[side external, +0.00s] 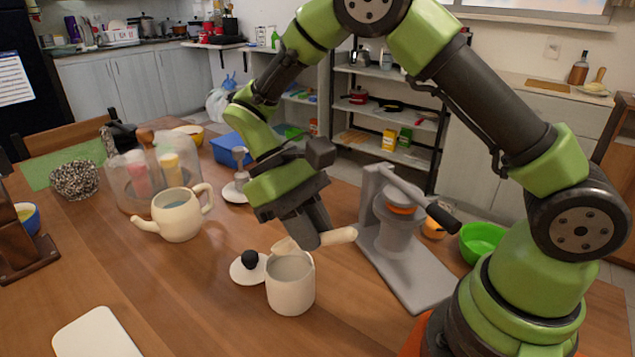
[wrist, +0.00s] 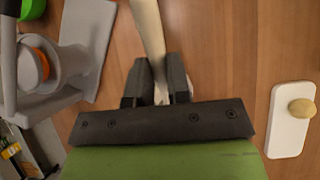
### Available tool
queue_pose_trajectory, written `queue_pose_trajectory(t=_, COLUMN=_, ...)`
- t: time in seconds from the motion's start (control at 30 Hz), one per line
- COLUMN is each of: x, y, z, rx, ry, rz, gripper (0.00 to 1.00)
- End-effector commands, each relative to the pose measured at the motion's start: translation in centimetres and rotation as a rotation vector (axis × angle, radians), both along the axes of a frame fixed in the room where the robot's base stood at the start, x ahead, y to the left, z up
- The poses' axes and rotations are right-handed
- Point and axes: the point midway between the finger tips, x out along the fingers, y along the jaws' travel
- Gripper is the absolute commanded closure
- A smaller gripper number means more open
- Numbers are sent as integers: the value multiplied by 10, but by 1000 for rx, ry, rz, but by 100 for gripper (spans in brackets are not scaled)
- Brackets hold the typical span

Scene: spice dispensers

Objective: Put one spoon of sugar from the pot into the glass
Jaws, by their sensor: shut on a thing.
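The cream pot (side external: 290,290) stands open on the wooden table, and its lid with a black knob (side external: 248,267) lies to its left. My gripper (side external: 316,238) is just above the pot's rim and is shut on a cream spoon (side external: 341,236). One end of the spoon sticks out to the right. A pale end shows on the left, over the pot's mouth. In the wrist view, the spoon (wrist: 148,30) runs up from between the fingers (wrist: 157,85). I cannot see sugar on the spoon or in the pot. No drinking glass can be made out for certain.
A grey press (side external: 395,225) stands right of the pot. A cream teapot (side external: 178,215) and clear containers with pink and yellow things (side external: 145,180) stand at the left. A white board (side external: 95,335) lies front left. The table between board and pot is clear.

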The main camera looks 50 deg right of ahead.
Motion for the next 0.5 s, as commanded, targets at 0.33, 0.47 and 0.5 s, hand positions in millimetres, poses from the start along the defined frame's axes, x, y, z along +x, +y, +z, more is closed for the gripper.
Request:
queue_pose_trajectory(t=0.33, x=0, y=0, z=-16, rx=-1, ry=3, rz=-1, gripper=100)
queue_pose_trajectory(t=0.47, x=0, y=0, z=-23, rx=-1, ry=2, rz=1, gripper=100)
queue_pose_trajectory(t=0.5, x=0, y=0, z=-25, rx=0, ry=2, rz=0, gripper=100)
